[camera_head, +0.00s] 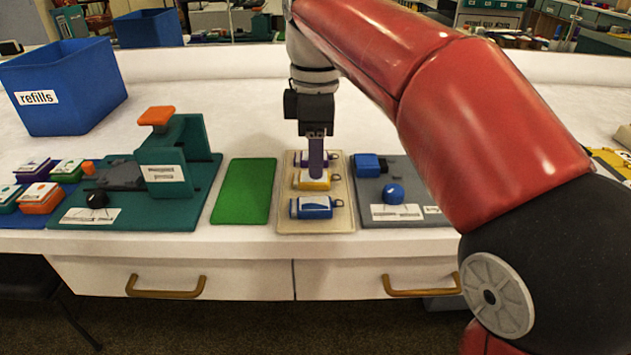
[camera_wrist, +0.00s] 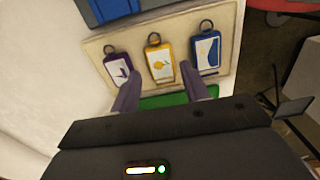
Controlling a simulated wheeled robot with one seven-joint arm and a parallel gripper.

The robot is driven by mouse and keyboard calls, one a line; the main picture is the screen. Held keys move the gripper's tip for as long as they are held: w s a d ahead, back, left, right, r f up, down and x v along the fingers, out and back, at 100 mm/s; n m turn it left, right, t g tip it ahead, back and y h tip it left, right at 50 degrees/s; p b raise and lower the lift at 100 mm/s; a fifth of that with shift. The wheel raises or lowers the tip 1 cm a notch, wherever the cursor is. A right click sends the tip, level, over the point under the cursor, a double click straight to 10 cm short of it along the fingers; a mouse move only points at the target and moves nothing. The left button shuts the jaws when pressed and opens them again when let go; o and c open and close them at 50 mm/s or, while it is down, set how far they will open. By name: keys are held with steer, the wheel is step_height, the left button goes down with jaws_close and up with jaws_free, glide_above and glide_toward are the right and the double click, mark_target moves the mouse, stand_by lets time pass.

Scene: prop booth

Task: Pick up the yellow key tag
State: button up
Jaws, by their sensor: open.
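The yellow key tag (camera_head: 312,183) lies on a cream tray (camera_head: 316,227), between a purple tag (camera_head: 302,159) and a blue tag (camera_head: 313,207). My gripper (camera_head: 317,174) points down over the yellow tag in the head view and hides part of it. In the wrist view the yellow tag (camera_wrist: 161,65) has a white label with a yellow mark and a ring at its top end. My gripper (camera_wrist: 160,84) is open there, its two fingers on either side of the tag's lower end. Nothing is held. I cannot tell the height gap between fingertips and tag.
A green mat (camera_head: 245,191) is left of the tray. A grey board (camera_head: 405,205) with a blue device and blue knob is right of it. A teal press (camera_head: 172,160) with an orange top stands further left, near a blue "refills" bin (camera_head: 65,90). The table behind the tray is clear.

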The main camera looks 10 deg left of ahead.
step_height(320, 180, down, 3)
steer(key=shift+f, duration=0.2)
steer(key=shift+c, duration=0.2)
